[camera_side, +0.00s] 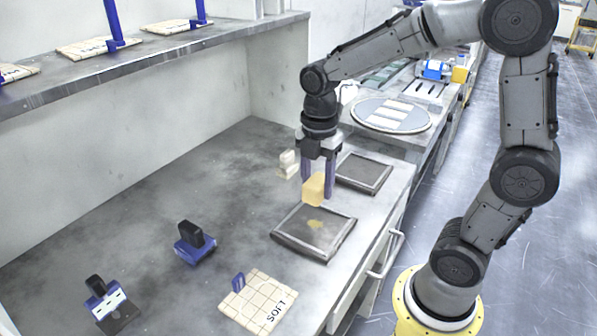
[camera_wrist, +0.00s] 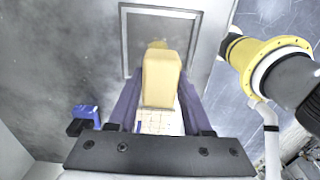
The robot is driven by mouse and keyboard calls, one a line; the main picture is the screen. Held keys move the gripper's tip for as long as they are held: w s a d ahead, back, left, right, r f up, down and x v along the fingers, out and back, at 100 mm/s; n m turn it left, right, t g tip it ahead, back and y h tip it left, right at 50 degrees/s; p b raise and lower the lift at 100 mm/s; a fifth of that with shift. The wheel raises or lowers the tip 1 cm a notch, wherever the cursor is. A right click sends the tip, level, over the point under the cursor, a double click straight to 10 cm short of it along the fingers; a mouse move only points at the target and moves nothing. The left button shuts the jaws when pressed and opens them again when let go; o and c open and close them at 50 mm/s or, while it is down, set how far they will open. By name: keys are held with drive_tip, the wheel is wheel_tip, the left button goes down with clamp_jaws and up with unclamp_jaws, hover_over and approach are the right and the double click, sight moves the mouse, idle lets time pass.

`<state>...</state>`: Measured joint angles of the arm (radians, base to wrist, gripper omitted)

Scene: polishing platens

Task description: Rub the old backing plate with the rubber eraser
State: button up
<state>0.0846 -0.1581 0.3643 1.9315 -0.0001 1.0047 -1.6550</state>
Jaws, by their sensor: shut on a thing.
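My gripper (camera_side: 317,192) points down, shut on a pale yellow block (camera_side: 314,187), which looks like the rubber eraser; the block also shows between the fingers in the wrist view (camera_wrist: 160,80). A dark square plate with a grey frame (camera_side: 293,240) lies on the bench below, with a yellowish patch (camera_side: 315,224) near its middle. It shows beyond the block in the wrist view (camera_wrist: 135,50). The block appears to be above this plate, with a gap. A second dark framed plate (camera_side: 363,172) lies behind it. I cannot tell for certain which one is the old backing plate.
A tiled pad marked SOFT (camera_side: 258,302) lies at the front. Two blue-and-black tools (camera_side: 194,243) (camera_side: 107,300) stand to its left. A pale block (camera_side: 288,165) stands beside my gripper. A round platen (camera_side: 391,115) is behind. The bench's left middle is clear.

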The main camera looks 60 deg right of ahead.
drive_tip(key=shift+s+d+f, duration=0.25)
drive_tip(key=shift+s+f, duration=0.3)
drive_tip(key=shift+s, duration=0.25)
hover_over(322, 228)
drive_tip(key=shift+f, duration=3.1)
drive_tip(key=shift+w+f, duration=0.1)
drive_tip(key=shift+f, duration=0.8)
drive_tip(key=shift+w+r, duration=0.1)
drive_tip(key=shift+w, duration=0.75)
clamp_jaws()
drive_tip(key=shift+w, duration=1.15)
drive_tip(key=s, duration=0.4)
drive_tip(key=shift+s, duration=0.1)
drive_tip(key=shift+r, duration=4)
drive_tip(key=shift+f, duration=0.2)
